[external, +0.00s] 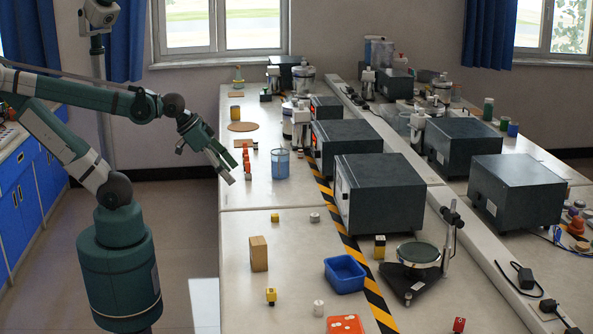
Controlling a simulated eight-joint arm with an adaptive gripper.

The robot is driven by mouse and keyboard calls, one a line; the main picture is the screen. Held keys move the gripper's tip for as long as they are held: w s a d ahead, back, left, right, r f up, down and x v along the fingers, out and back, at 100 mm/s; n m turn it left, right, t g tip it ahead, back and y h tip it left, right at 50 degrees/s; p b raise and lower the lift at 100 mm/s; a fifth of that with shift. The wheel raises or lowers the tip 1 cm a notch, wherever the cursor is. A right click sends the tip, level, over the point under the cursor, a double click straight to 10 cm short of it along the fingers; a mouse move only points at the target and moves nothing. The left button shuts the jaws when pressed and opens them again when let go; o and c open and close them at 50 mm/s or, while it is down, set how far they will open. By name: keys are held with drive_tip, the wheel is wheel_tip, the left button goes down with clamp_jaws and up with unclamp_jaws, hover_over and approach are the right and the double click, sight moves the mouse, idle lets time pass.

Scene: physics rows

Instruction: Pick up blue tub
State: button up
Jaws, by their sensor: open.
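The blue tub (345,274) is a small open rectangular container. It sits on the near part of the white bench, just left of the black and yellow striped tape, and looks empty. My gripper (238,169) is open and empty. It hangs at the left edge of the bench, above and left of the tub in the picture and well apart from it. Nothing hides the tub.
A tan block (258,253) stands left of the tub. An orange tray (346,325) is in front of it. A black stand with a round plate (417,254) is to its right, and a dark box instrument (385,195) behind. A blue translucent beaker (280,163) stands near my gripper.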

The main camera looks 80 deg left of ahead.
drive_tip(key=shift+w+r, duration=0.1)
idle(0.3)
drive_tip(key=w+d+r+m+g+h+p, duration=0.15)
drive_tip(key=w+d+m+p, duration=0.25)
drive_tip(key=w+d, duration=0.5)
drive_tip(key=w+d+r+m+g+h+p, duration=0.1)
drive_tip(key=w+d+r+m+g+p, duration=0.2)
drive_tip(key=w+d, duration=0.6)
drive_tip(key=w+d+f+m+g+h+p, duration=0.1)
drive_tip(key=w+d+f+m+p, duration=0.2)
drive_tip(key=w+d+f, duration=0.3)
drive_tip(key=w+d+f+m+g+h+p, duration=0.1)
drive_tip(key=w+d+f+m+p, duration=0.3)
drive_tip(key=d, duration=1)
drive_tip(key=shift+w+d+f+m, duration=0.25)
drive_tip(key=shift+w+f+m, duration=0.8)
drive_tip(key=shift+w, duration=0.65)
drive_tip(key=shift+f, duration=0.15)
drive_tip(key=shift+x, duration=1.25)
